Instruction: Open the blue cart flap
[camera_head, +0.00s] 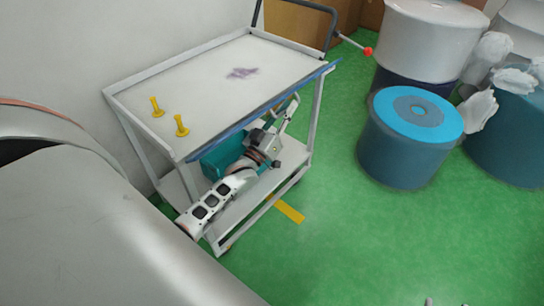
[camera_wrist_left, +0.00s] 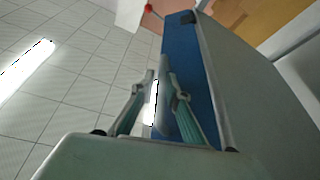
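The cart (camera_head: 205,88) has a white top and a lower shelf. A blue flap strip (camera_head: 246,118) runs along its right-hand top edge. In the left wrist view, looking up, the blue flap surface (camera_wrist_left: 198,75) is close to the fingers. My left gripper (camera_head: 288,111) is beside and just below this edge. Its two fingers (camera_wrist_left: 159,80) stand apart, with a narrow grey strip seen between them; I cannot tell whether they touch it. At the bottom edge of the head view, two small grey tips, seemingly my right gripper (camera_head: 446,303), show apart; the rest is hidden.
Two yellow pegs (camera_head: 168,117) stand on the cart top near its left end. A teal box (camera_head: 222,153) sits behind my left forearm. Large rolls, one blue-topped (camera_head: 408,140), stand at the right. A red-ended lever (camera_head: 367,51) juts out at the back.

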